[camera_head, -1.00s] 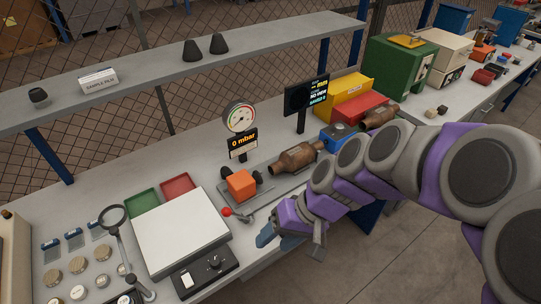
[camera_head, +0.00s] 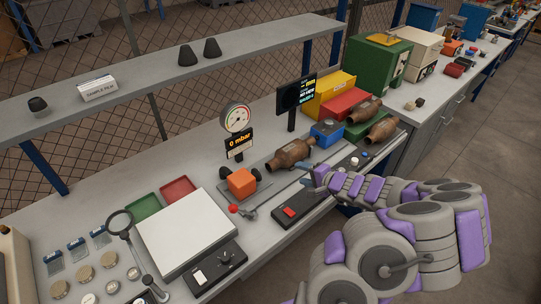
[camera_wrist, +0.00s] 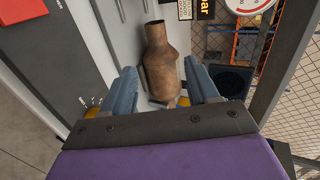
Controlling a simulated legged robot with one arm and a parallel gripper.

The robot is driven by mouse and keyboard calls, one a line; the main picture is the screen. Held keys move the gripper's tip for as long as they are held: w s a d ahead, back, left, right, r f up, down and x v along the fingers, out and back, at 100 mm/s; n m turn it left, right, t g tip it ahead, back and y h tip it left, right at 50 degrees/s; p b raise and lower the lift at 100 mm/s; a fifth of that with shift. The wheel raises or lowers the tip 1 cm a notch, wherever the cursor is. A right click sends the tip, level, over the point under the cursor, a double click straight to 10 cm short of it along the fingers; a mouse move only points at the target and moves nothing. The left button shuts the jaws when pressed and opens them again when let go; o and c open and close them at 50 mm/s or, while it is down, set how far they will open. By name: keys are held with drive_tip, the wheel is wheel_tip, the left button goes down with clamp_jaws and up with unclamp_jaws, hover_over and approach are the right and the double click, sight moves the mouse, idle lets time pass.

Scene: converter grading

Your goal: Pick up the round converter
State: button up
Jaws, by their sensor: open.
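A rusty brown converter (camera_head: 291,154) with a swollen middle and narrower pipe ends lies on the bench beside the orange block. Two more brown converters, one (camera_head: 364,110) behind and one (camera_head: 381,130) in front, lie farther right by the red and green bins. I cannot tell from shape alone which is the round one.
A pressure gauge (camera_head: 237,119) and a dark display (camera_head: 296,94) stand behind the converter. The orange block (camera_head: 241,182) and a red-knobbed lever are at its left. A blue box (camera_head: 327,132) stands close on its right. A shelf (camera_head: 150,79) runs above.

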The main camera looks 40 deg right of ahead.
drive_tip(key=f, duration=0.1)
drive_tip(key=b, duration=0.2)
approach(278, 165)
drive_tip(key=shift+w+a+f, duration=0.2)
drive_tip(key=shift+w+f, duration=0.05)
drive_tip(key=shift+w, duration=0.2)
drive_tip(key=shift+w+a+f, duration=0.25)
drive_tip(key=shift+w+f, duration=0.05)
drive_tip(key=shift+w, duration=0.1)
drive_tip(key=w, duration=0.1)
drive_tip(key=f, duration=0.1)
drive_tip(key=w, duration=0.1)
drive_tip(key=shift+w+d+f, duration=0.25)
drive_tip(key=shift+w, duration=0.1)
drive_tip(key=shift+w+d+f, duration=0.2)
drive_tip(key=shift+w+d, duration=0.1)
drive_tip(key=shift+d, duration=0.05)
drive_tip(key=w, duration=0.1)
drive_tip(key=w+a+f, duration=0.1)
drive_tip(key=w, duration=0.1)
drive_tip(key=w+a+b, duration=0.1)
drive_tip(key=shift+w+f, duration=0.3)
drive_tip(key=shift+w, duration=0.05)
drive_tip(key=shift+d, duration=0.5)
drive_tip(key=shift+c, duration=1.2)
drive_tip(key=shift+a, duration=0.25)
drive_tip(key=c, duration=0.4)
drive_tip(key=shift+s, duration=0.1)
clamp_jaws()
drive_tip(key=shift+h, duration=0.3)
